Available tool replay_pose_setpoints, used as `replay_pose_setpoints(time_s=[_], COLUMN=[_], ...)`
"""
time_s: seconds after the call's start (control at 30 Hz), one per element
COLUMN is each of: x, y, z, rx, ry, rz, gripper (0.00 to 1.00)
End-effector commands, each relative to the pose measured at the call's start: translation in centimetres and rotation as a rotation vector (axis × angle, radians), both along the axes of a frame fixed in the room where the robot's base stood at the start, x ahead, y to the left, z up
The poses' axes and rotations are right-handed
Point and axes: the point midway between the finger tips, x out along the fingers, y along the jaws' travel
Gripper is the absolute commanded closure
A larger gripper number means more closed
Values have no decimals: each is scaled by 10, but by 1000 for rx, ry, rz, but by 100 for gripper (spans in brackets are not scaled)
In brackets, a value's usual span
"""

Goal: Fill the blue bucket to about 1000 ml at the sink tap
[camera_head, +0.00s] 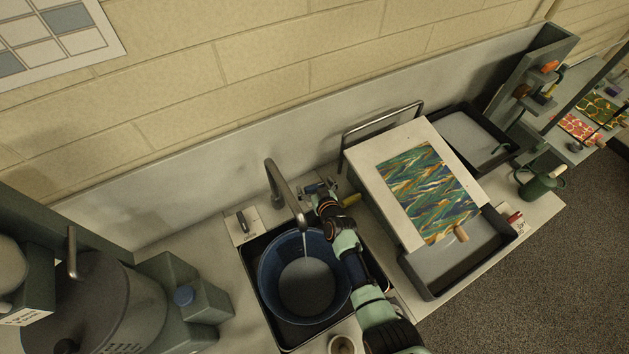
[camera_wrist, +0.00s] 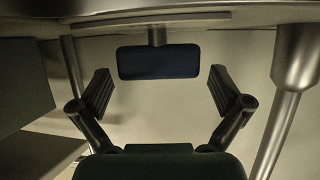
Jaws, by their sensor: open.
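The blue bucket (camera_head: 265,268) stands upright in the dark sink (camera_head: 274,335), below the curved metal tap (camera_head: 284,190). A thin pale stream (camera_head: 306,243) runs from the spout into the bucket. A round grey surface shows inside; I cannot read its level in ml. My gripper (camera_head: 321,190) is behind the bucket, just right of the tap, with my arm passing over the bucket's right side. In the wrist view my gripper (camera_wrist: 160,93) is open and empty. A dark blue paddle-shaped handle (camera_wrist: 158,62) lies ahead, centred between the fingers, with gaps at both sides.
A white board (camera_head: 395,205) with a marbled sheet (camera_head: 428,190) lies right of the sink, beside a grey tray (camera_head: 430,284). A big grey vessel (camera_head: 110,310) stands at the left. A small cup (camera_head: 341,345) is at the front. The wall closes off the back.

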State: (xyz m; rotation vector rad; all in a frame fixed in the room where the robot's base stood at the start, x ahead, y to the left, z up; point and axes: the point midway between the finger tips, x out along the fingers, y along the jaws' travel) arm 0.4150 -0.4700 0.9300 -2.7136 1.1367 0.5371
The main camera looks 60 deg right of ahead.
Motion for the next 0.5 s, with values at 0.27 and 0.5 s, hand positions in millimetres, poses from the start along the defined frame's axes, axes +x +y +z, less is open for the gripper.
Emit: replay_pose_setpoints(time_s=[0.27,0.5], x=[-1,-1], y=[0,0], z=[59,91], rx=[-4,1], ry=[-1,1], rz=[-2,-3], gripper=[0,0])
